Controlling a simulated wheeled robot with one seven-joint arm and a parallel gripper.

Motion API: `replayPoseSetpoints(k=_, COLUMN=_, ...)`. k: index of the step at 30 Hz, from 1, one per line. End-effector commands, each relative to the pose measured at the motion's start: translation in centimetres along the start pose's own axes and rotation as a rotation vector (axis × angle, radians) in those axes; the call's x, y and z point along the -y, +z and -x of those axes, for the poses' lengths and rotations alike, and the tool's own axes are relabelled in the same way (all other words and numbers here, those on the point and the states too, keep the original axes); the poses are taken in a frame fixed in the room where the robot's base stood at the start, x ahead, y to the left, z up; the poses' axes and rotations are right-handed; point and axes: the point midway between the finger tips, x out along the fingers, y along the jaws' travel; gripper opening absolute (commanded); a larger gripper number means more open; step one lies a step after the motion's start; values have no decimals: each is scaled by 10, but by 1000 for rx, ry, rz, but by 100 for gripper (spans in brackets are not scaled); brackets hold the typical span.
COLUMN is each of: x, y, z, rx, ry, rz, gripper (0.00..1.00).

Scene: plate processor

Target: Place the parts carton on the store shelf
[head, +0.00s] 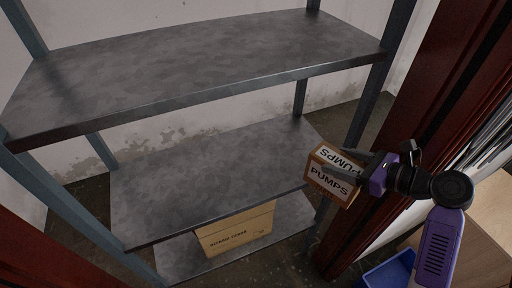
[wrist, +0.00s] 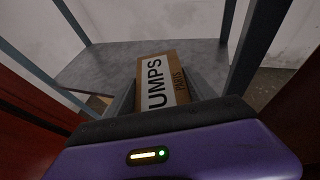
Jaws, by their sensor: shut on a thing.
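The parts carton (head: 329,178) is a small brown box with white labels reading PUMPS. My gripper (head: 352,168) is shut on it and holds it in the air, tilted, at the right end of the store shelf. The carton also shows in the wrist view (wrist: 164,82), ahead of my purple gripper body, with the label partly cut off. The store shelf (head: 205,170) is a grey metal rack with several levels. Its middle and top boards (head: 200,65) are bare. The fingertips are partly hidden by the carton.
A larger tan carton (head: 236,232) sits on the bottom level. Blue-grey posts (head: 368,105) stand at the rack's corners, one close to the held carton. A dark red door frame (head: 425,120) is at the right. A blue bin (head: 390,272) is at the lower right.

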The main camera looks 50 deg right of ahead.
Motion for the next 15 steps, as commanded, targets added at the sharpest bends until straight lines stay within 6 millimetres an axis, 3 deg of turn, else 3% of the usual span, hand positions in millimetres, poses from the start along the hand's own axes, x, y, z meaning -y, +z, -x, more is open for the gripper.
replayPoseSetpoints(k=5, x=-1, y=15, z=-27, rx=5, ry=5, rz=5, gripper=0)
replayPoseSetpoints(k=15, x=-1, y=46, z=-99, rx=6, ry=4, rz=3, gripper=0)
